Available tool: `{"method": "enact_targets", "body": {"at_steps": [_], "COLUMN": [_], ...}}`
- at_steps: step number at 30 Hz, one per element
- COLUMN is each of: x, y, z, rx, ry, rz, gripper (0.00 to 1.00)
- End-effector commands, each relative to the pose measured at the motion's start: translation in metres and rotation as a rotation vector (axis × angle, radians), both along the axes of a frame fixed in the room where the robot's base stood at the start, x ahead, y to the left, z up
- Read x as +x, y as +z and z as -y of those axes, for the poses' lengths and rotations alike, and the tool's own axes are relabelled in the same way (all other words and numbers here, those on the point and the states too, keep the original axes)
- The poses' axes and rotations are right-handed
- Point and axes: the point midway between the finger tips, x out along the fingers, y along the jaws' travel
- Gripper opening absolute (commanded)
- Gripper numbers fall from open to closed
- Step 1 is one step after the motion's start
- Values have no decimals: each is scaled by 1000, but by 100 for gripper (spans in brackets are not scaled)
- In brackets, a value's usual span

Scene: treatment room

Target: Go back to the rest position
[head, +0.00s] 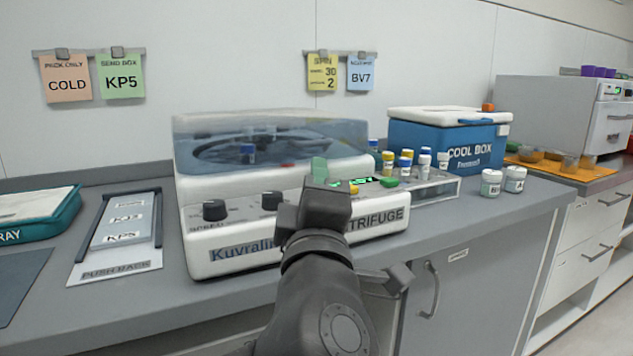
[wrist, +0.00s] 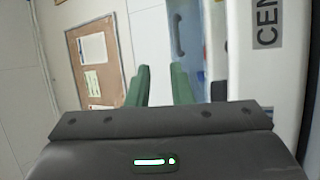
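My gripper (head: 320,170) is in front of the white centrifuge (head: 235,258) in the head view, its green fingertips over the machine's front panel. In the wrist view my gripper (wrist: 159,85) shows two green fingers standing apart with nothing between them. The centrifuge has a clear lid (head: 270,135), which looks shut, two black knobs and a lit green display. My arm hides part of its front. In the wrist view, the centrifuge (wrist: 265,70) shows turned on its side at the right, with part of its lettering.
A rack (head: 432,188) with several capped vials stands right of the centrifuge. A blue cool box (head: 425,142) is behind it, and two white jars (head: 491,183) are near the counter edge. At left are a sliding label board (head: 118,262) and a teal tray (head: 35,215).

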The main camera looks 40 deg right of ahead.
Motion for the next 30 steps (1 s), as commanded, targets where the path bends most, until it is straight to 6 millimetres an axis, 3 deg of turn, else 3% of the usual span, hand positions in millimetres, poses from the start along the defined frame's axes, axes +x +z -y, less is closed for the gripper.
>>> {"method": "enact_targets", "body": {"at_steps": [17, 30], "x": [6, 44], "y": [2, 17], "z": [4, 28], "rx": [0, -5], "ry": [3, 10], "rz": [2, 1], "gripper": [20, 20]}}
